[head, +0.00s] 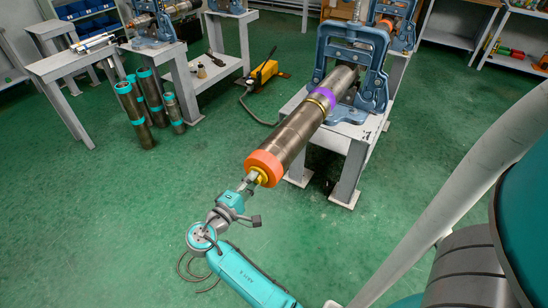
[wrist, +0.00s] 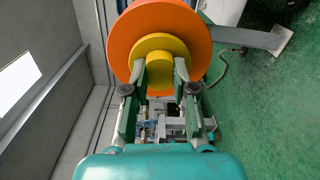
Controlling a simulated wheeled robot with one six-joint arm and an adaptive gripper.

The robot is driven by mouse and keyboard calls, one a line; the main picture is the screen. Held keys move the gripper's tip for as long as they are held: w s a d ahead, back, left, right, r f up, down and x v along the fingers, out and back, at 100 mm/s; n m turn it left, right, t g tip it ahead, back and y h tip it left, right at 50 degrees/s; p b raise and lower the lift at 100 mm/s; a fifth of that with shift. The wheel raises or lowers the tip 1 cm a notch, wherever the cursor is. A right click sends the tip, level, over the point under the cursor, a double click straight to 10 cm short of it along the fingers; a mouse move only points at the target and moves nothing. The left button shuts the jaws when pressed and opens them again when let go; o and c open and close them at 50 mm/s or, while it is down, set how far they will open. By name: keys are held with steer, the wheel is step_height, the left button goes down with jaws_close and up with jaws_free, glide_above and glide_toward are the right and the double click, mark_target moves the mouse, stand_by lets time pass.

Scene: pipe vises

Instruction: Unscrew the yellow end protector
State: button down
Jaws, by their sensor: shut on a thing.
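The yellow end protector (wrist: 162,45) is a round cap at the centre of a larger orange ring (wrist: 197,38) on the pipe's end. My gripper (wrist: 161,72) has its two fingers on either side of a yellow part of the protector and is shut on it. In the head view, my gripper (head: 247,184) meets the near end of the long brown pipe (head: 296,130). The protector (head: 261,175) shows there as a small yellow piece inside the orange ring (head: 265,164). The protector's threads are hidden.
A blue pipe vise (head: 352,58) on a grey stand (head: 344,137) holds the pipe, which has a purple band. A yellow pump (head: 263,73) lies on the floor behind. Several pipes (head: 133,104) stand at left beside a table.

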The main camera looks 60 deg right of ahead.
steer(key=n, duration=1.2)
steer(key=c, duration=1)
jaws_free()
steer(key=shift+a, duration=0.1)
steer(key=shift+a, duration=1)
